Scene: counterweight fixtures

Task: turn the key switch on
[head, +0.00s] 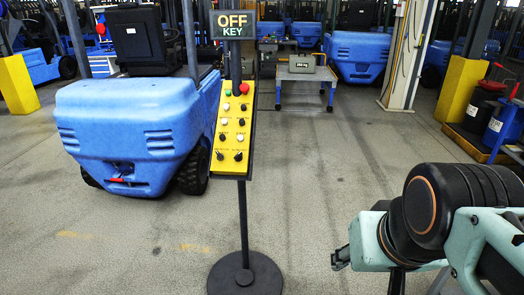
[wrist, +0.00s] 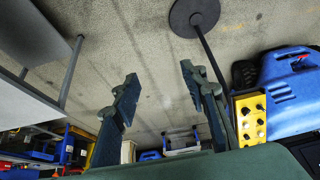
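A yellow control panel (head: 232,133) on a black post stands left of centre in the head view. It carries a red button (head: 244,88), a green button (head: 228,92) and several black and white knobs. I cannot tell which one is the key switch. The sign (head: 233,24) above it reads "OFF KEY". In the wrist view, which looks upside down, the panel (wrist: 250,120) is at the right, partly hidden by my gripper. My gripper (wrist: 160,74) is open and empty, its two fingers well apart, and it is not touching the panel.
The post's round black base (head: 244,274) rests on the floor. A blue forklift (head: 130,125) stands close behind and left of the panel. A small table (head: 305,77) with a grey weight is further back. Drums and a yellow post (head: 461,88) are at right. The middle floor is clear.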

